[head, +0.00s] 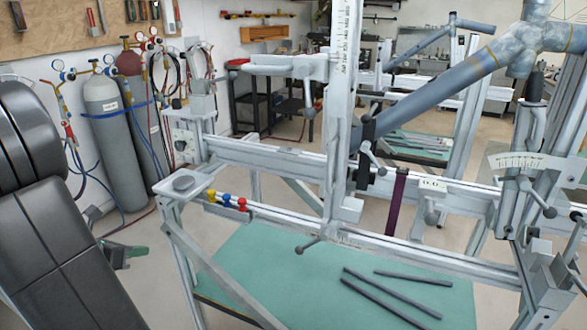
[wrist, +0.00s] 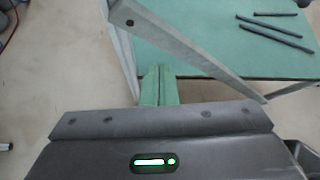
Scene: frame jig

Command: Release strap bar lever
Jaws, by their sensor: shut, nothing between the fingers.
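The grey metal frame jig (head: 275,160) stands across the head view. A purple strap (head: 397,203) hangs between its two rails right of the middle. Several ball-ended levers show on the jig: one below the clamp at upper middle (head: 310,110), one on the upright (head: 376,165), one at the lower rail (head: 308,247). I cannot tell which is the strap bar lever. My gripper (head: 138,250) is at the lower left of the head view, apart from the jig. In the wrist view its green fingers (wrist: 158,74) are together with nothing between them.
A small tray (head: 183,184) and red, yellow and blue knobs (head: 226,200) sit at the jig's left end. A green-topped table (head: 270,265) with several dark tubes (head: 392,295) lies beneath. Gas cylinders (head: 108,135) stand behind left. Open floor surrounds my gripper.

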